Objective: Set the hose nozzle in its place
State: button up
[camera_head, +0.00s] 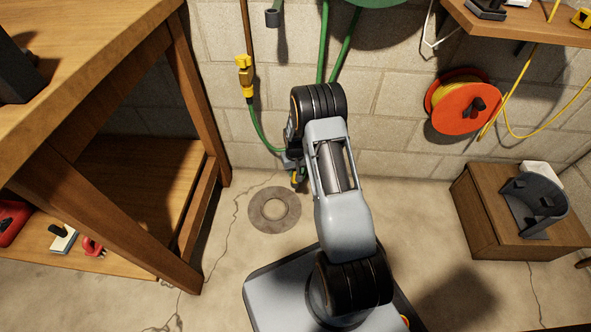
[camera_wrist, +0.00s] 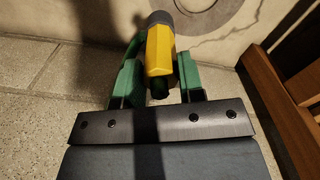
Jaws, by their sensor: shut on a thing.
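My gripper (camera_head: 297,170) is near the wall at the middle of the head view, partly hidden by my arm. In the wrist view my gripper (camera_wrist: 160,78) has its green fingers on either side of a yellow hose nozzle (camera_wrist: 159,50) with a dark grey tip, and it is shut on it. The nozzle points away from the wrist. In the head view only a little yellow of the nozzle (camera_head: 295,179) shows below my gripper. A grey cup-like holder (camera_head: 272,18) hangs on the wall above. I cannot tell whether it is the nozzle's place.
A wooden workbench (camera_head: 190,100) stands left. A yellow fitting (camera_head: 244,75) on a pipe joins a green hose (camera_head: 262,138). An orange reel (camera_head: 466,107) hangs right, above a wooden box (camera_head: 480,215).

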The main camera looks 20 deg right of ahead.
jog(key=o, duration=1.1)
jog(key=shift+r, duration=0.1)
notch_tip(320, 180, up, 14)
jog(key=p, duration=0.5)
jog(key=shift+p, duration=0.3)
jog(key=s+a+r+t+p, duration=0.1)
jog(key=s+a+r+p, duration=0.1)
jog(key=r+p, duration=0.65)
jog(key=s+a+r+p, duration=0.2)
jog(key=r+p, duration=0.1)
jog(key=r, duration=1)
jog(key=s+a+r+t+p, duration=0.1)
jog(key=s+a+r+p, duration=0.3)
jog(key=r, duration=0.7)
jog(key=shift+n+t, duration=0.8)
jog(key=s+a+p+v, duration=0.1)
jog(key=p+v, duration=0.4)
jog(key=v, duration=0.4)
jog(key=s+a+f+p+v, duration=0.1)
jog(key=s+p+v, duration=0.1)
jog(key=p+v, duration=0.4)
jog(key=s+p+v, duration=0.2)
jog(key=p+v, duration=0.4)
jog(key=v, duration=0.6)
jog(key=shift+s+a+f, duration=0.2)
jog(key=shift+s+a, duration=0.15)
jog(key=shift+a, duration=0.05)
